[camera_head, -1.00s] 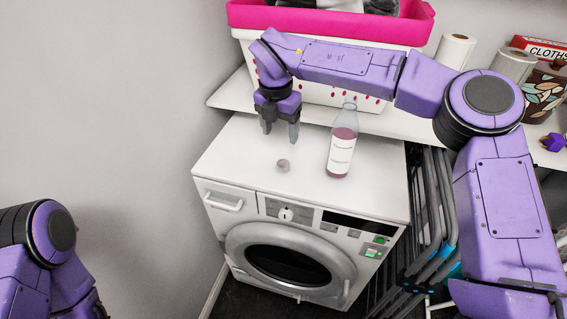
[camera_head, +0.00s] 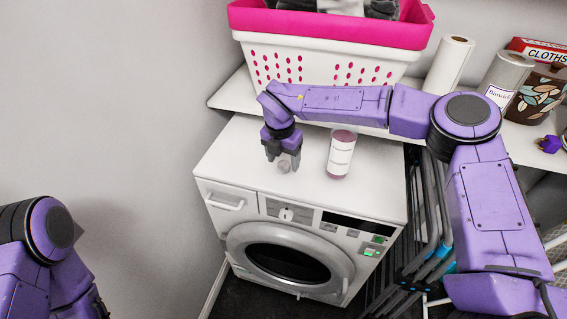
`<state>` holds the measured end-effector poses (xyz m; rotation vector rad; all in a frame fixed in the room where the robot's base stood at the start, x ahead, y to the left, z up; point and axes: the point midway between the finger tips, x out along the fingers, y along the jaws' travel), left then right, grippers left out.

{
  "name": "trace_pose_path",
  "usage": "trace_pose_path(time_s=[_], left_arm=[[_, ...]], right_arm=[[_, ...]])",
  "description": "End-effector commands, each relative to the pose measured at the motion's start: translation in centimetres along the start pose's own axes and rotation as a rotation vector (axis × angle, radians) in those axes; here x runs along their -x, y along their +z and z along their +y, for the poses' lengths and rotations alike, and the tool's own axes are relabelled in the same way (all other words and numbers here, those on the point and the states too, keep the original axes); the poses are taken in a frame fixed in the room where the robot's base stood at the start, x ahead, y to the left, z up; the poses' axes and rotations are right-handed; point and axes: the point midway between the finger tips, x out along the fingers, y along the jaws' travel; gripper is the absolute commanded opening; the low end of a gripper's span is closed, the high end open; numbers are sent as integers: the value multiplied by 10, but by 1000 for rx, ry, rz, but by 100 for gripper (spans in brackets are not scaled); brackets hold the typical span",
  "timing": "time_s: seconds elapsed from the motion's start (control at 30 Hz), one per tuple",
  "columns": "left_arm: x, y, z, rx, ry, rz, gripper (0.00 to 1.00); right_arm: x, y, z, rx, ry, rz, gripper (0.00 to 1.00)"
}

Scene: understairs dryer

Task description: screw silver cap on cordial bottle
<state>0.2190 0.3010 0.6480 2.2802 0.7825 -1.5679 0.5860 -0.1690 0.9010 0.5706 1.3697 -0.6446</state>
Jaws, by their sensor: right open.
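The silver cap (camera_head: 284,167) lies on the white top of the dryer (camera_head: 240,160). My right gripper (camera_head: 283,165) is open and low over the cap, its fingers pointing down, one on either side of it in the picture. I cannot tell whether they touch it. The cordial bottle (camera_head: 341,157), with dark pink liquid and a white label, stands upright to the right of the cap.
A white and pink laundry basket (camera_head: 270,62) with cloth in it stands on the shelf behind. A paper roll (camera_head: 449,62), a labelled canister (camera_head: 506,77) and a patterned container (camera_head: 540,95) stand to its right. A folded drying rack (camera_head: 428,220) is right of the dryer.

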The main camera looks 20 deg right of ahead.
Motion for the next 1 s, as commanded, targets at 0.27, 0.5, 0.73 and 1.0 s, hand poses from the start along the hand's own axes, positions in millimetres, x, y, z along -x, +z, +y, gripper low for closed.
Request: trace_pose_path(time_s=[0.27,0.5,0.73,1.0], left_arm=[[3,-1,0,0,0,0,43],[3,-1,0,0,0,0,43],[3,-1,0,0,0,0,43],[3,-1,0,0,0,0,43]], right_arm=[[-16,0,1,0,1,-1,68],[-16,0,1,0,1,-1,58],[-16,0,1,0,1,-1,9],[-14,1,1,0,2,-2,9]])
